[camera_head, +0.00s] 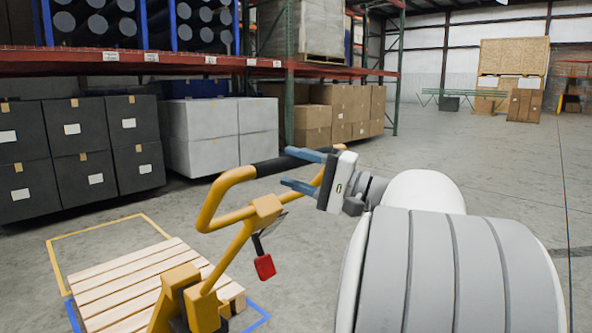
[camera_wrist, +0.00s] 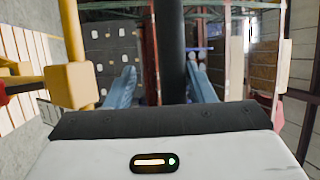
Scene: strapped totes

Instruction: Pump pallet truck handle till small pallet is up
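The yellow pallet truck (camera_head: 215,295) stands at the lower middle of the head view, its handle (camera_head: 222,187) a tilted yellow loop with a black grip (camera_head: 277,165). The small wooden pallet (camera_head: 135,285) lies low behind it; whether a gap is under it cannot be told. My gripper (camera_head: 292,170) is at the right end of the grip, its blue fingers apart. In the wrist view, the black grip (camera_wrist: 172,55) runs between the fingers, nearer the right one, with a gap at the left. Contact cannot be told. A red tag-like part (camera_head: 264,266) hangs below the handle.
Yellow and blue floor lines (camera_head: 105,225) frame the pallet. Dark boxes (camera_head: 75,150), light grey boxes (camera_head: 220,135) and brown cartons (camera_head: 345,110) stand under the rack (camera_head: 215,66) behind. The concrete floor at the right is clear.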

